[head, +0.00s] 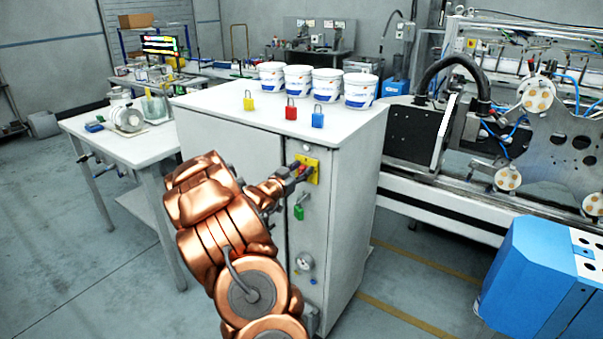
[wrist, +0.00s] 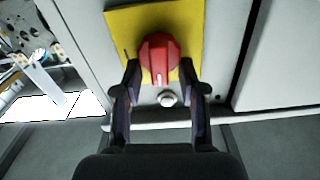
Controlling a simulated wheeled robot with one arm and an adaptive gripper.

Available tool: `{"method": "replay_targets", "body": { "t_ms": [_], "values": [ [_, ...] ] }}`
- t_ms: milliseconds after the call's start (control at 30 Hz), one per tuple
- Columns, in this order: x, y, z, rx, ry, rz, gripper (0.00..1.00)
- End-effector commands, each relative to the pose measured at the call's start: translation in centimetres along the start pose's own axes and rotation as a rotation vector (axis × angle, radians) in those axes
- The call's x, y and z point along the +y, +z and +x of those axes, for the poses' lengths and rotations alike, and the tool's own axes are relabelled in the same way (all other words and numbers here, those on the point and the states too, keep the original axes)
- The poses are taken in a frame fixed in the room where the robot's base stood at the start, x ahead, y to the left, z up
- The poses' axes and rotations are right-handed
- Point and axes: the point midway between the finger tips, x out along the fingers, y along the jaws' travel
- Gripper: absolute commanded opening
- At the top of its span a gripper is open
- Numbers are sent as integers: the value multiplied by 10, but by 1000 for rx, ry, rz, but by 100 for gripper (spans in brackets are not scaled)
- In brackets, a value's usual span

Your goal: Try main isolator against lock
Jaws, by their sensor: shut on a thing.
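The main isolator is a red rotary knob (wrist: 159,58) on a yellow plate (wrist: 118,20), on the front of a pale cabinet. My gripper (wrist: 160,75) is shut on the red knob, one finger on each side. In the head view the yellow plate (head: 313,163) shows beside my gripper (head: 299,171), which partly hides the knob. A green padlock (head: 299,212) hangs on the cabinet front below the isolator. Yellow (head: 249,104), red (head: 291,112) and blue (head: 317,120) padlocks stand on the cabinet top. Whether a lock blocks the knob, I cannot tell.
Several white tubs (head: 327,86) stand along the back of the cabinet top (head: 215,97). A gauge (head: 304,261) sits low on the cabinet front. A white table (head: 110,140) is at left, a machine (head: 540,150) at right. Floor is free at left.

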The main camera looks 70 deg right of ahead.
Motion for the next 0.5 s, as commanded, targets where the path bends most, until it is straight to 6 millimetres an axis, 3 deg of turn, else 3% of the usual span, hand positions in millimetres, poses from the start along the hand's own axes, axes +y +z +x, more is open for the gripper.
{"method": "replay_targets", "body": {
  "t_ms": [33,200,500],
  "values": [
    [2,9,-2,-14,2,-8,6],
    [2,16,-4,-26,-2,-34,8],
    [2,20,-5,-34,-6,-112,9]
  ]
}}
